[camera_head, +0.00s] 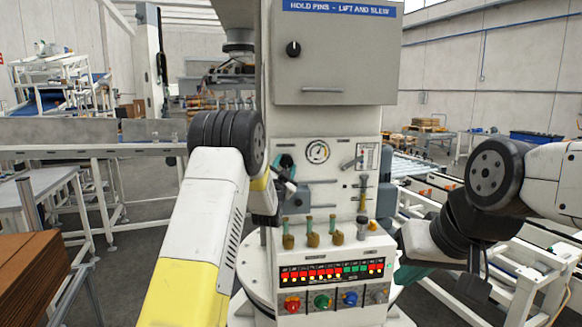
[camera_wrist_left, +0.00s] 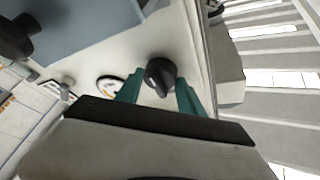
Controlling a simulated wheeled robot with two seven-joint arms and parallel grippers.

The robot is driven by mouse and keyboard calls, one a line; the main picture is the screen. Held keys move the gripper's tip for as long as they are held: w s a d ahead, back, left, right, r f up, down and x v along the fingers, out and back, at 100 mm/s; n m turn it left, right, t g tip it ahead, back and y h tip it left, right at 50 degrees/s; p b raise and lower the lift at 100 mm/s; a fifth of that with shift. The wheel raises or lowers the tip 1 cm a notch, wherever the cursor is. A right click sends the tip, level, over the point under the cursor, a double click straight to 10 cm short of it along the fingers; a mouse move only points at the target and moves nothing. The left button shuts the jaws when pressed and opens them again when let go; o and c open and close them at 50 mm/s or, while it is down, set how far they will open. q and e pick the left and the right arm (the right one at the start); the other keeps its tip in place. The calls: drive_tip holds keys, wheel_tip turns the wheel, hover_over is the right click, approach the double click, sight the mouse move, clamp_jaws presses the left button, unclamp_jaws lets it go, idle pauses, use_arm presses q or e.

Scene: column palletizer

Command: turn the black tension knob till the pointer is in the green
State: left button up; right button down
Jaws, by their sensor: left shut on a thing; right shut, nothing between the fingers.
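The black tension knob (camera_wrist_left: 160,72) sits on the pale machine panel, between the teal fingers of my left gripper (camera_wrist_left: 159,90) in the left wrist view. The left gripper is shut on it. My right gripper (camera_head: 408,273) is low at the right, shut and empty, partly hidden.
A grey cabinet (camera_head: 335,60) with its own black knob (camera_head: 293,48) overhangs the panel. Below the gauge stand several green-topped brass parts (camera_head: 312,238) and a control box (camera_head: 333,286) with coloured lamps. A roller conveyor (camera_head: 415,168) is at the right.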

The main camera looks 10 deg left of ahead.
use_arm(q)
drive_tip(key=shift+d+f+n+t+y, duration=0.1)
drive_tip(key=shift+n+t+y, duration=0.3)
drive_tip(key=shift+n, duration=1)
drive_tip(key=o, duration=1.4)
drive_tip(key=shift+c, duration=0.2)
drive_tip(key=v, duration=0.7)
drive_tip(key=shift+s, duration=0.4)
drive_tip(key=s+a+r+n+g, duration=0.1)
drive_tip(key=s+r+n+g, duration=0.1)
drive_tip(key=s+g, duration=0.3)
drive_tip(key=s+a+r+n+g, duration=0.1)
drive_tip(key=s+r+g, duration=0.15)
drive_tip(key=s, duration=0.45)
drive_tip(key=s+f+g, duration=0.2)
drive_tip(key=s+g, duration=0.1)
drive_tip(key=s, duration=0.7)
drive_tip(key=s+f+n+g, duration=0.1)
drive_tip(key=s+f+g, duration=0.1)
drive_tip(key=s, duration=0.9)
drive_tip(key=s+f+n+g+h, duration=0.1)
drive_tip(key=s+f+g, duration=0.1)
drive_tip(key=s, duration=0.8)
drive_tip(key=shift+s+g, duration=0.4)
drive_tip(key=shift+g, duration=0.45)
